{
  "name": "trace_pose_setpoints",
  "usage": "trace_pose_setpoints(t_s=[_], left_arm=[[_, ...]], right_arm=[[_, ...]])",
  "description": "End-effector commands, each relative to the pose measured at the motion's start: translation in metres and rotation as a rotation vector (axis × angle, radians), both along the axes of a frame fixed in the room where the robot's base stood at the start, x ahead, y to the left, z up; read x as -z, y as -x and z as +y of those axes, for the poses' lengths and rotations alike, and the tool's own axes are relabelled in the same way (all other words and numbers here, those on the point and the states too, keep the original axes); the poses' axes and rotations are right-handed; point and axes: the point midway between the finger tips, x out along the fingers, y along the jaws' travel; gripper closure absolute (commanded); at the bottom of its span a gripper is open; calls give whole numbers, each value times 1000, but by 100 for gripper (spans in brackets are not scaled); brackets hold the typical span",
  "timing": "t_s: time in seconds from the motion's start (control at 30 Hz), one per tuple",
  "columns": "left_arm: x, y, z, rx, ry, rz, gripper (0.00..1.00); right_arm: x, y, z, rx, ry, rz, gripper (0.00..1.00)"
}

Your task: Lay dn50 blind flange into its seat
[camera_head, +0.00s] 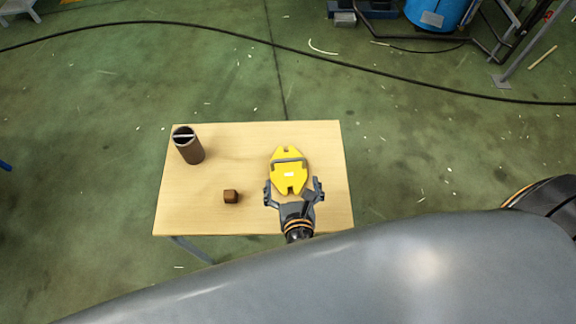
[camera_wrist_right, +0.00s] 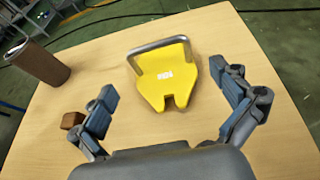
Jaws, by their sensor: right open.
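A yellow plate with notched ends, a grey bar handle and a small white label lies flat on the wooden table; it is the only flange-like piece I see, and it shows in the head view (camera_head: 280,179) and the right wrist view (camera_wrist_right: 182,88). The label is too small to read surely. My right gripper, in the head view (camera_head: 293,190) and the wrist view (camera_wrist_right: 165,84), is open and empty. Its fingers are spread to either side of the plate's near end, apart from it. I cannot identify a seat. My left gripper is not in view.
On the wooden table (camera_head: 235,155), a brown hollow cylinder with a light bar across its top (camera_head: 190,150) stands at the back left. A small brown block (camera_head: 231,196) sits left of my right gripper. The table is clear between them. A black cable (camera_head: 330,62) crosses the floor behind.

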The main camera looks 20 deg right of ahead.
Motion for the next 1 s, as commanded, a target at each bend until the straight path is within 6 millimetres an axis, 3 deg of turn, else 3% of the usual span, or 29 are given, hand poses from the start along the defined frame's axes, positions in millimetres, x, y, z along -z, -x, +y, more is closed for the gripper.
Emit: trace_pose_setpoints(t_s=[0.1,0.2,0.6,0.9,0.93,1.0], left_arm=[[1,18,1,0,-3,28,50],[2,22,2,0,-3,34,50],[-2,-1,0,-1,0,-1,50],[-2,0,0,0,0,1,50],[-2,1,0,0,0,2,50],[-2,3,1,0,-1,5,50]], right_arm=[[6,-17,-3,1,2,-2,0],[9,-23,-5,0,0,0,0],[22,-68,-13,1,0,0,0],[25,-74,-14,-1,-2,2,0],[25,-74,-14,0,-1,2,2],[25,-73,-14,0,-1,1,16]])
